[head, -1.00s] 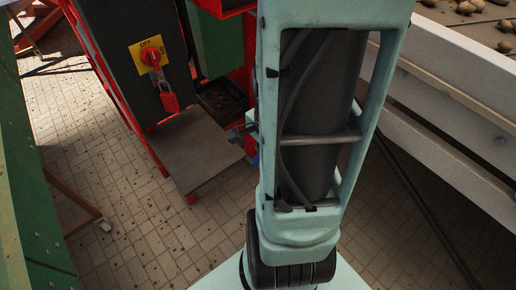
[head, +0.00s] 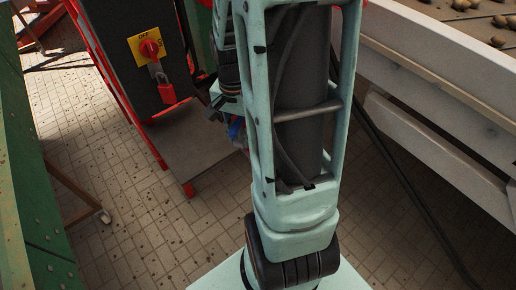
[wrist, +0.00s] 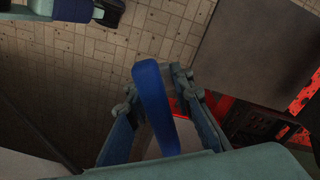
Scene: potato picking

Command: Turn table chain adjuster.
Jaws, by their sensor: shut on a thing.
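A long blue handle (wrist: 158,105), rounded at its end, stands between the fingers of my gripper (wrist: 155,84) in the wrist view. It is the only thing there that looks like the chain adjuster; what it attaches to is hidden. My gripper is closed around it, one finger on each side. In the head view a small blue patch (head: 236,129) shows just left of my arm, and most of my gripper is hidden behind the arm.
A dark panel with a red rotary switch (head: 150,48) on a yellow plate and a red padlock (head: 165,90) stands left of my arm. A green beam (head: 30,190) runs along the left edge. A pale conveyor frame (head: 440,150) with potatoes is at right. Tiled floor lies between.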

